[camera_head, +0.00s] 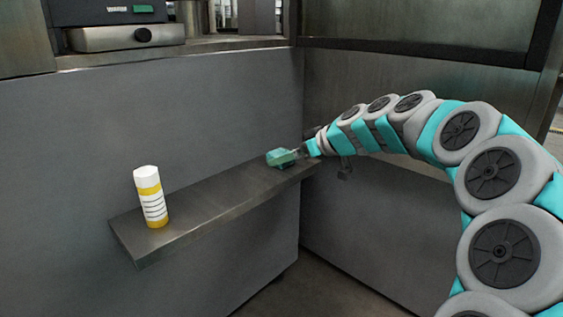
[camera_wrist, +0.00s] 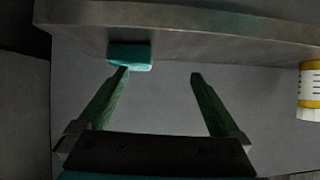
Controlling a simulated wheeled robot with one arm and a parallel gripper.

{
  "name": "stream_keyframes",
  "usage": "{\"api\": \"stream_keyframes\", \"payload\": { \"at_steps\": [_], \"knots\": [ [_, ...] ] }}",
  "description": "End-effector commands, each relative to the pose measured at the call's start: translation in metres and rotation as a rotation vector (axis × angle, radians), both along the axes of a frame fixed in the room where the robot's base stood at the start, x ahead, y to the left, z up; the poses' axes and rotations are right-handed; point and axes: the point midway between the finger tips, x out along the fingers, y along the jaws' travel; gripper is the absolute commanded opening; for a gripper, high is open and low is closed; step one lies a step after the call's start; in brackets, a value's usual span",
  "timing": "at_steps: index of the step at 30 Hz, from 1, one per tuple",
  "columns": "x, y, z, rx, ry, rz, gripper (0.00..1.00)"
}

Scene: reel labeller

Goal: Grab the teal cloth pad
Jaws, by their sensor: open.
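The teal cloth pad (camera_head: 278,158) is a small block at the far right end of the narrow metal shelf (camera_head: 205,205). In the wrist view the pad (camera_wrist: 131,56) shows at the shelf's edge, left of centre. My gripper (camera_wrist: 160,73) is open, with nothing between its two dark green fingers. The left fingertip meets the pad's lower edge in that picture; whether they touch, I cannot tell. The right fingertip is well to the right of the pad. In the head view my gripper (camera_head: 299,152) is at the pad's right side, its fingers hard to make out.
A yellow and white bottle (camera_head: 151,197) stands upright near the shelf's left end; it shows cap-down at the wrist view's right edge (camera_wrist: 309,88). A grey panel (camera_head: 75,130) rises behind the shelf. The shelf between bottle and pad is clear.

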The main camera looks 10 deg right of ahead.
Motion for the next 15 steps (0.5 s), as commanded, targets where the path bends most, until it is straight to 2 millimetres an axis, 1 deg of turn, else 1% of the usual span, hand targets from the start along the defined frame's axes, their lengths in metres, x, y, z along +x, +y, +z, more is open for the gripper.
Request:
{"api": "stream_keyframes", "payload": {
  "at_steps": [1, 3, 6, 15],
  "knots": [
    [0.009, -0.009, -0.001, 0.001, -0.021, -0.012, 1.00],
    [0.018, -0.020, 0.001, -0.001, -0.050, -0.025, 1.00],
    [0.027, -0.027, 0.002, -0.004, -0.071, -0.034, 1.00],
    [0.048, -0.014, -0.012, -0.005, -0.070, -0.033, 1.00]
  ]
}}
